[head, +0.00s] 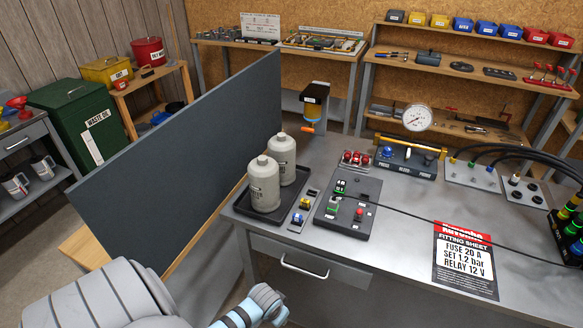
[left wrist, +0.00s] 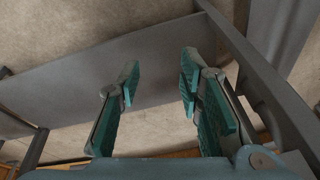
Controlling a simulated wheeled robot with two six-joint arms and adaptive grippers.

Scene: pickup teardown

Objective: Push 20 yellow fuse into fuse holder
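A small yellow fuse-like piece (head: 305,204) stands in a narrow light tray (head: 312,193) on the bench, with a blue piece (head: 297,218) in front of it. To its right is a dark panel (head: 350,228) with green parts, a red button (head: 359,211) and small labels. I cannot tell which part of it is the fuse holder. My left gripper (left wrist: 160,85) is open and empty in the left wrist view, with teal pads apart and floor and grey surfaces beyond. Its fingers do not show in the head view. My right gripper is in no view.
Two grey bottles (head: 264,185) stand in a black tray (head: 240,206) left of the pieces. A tall dark partition (head: 190,150) borders the bench's left. A fitting sheet (head: 465,262) reads "FUSE 20 A". A gauge (head: 417,118) and hoses stand behind. The bench front is clear.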

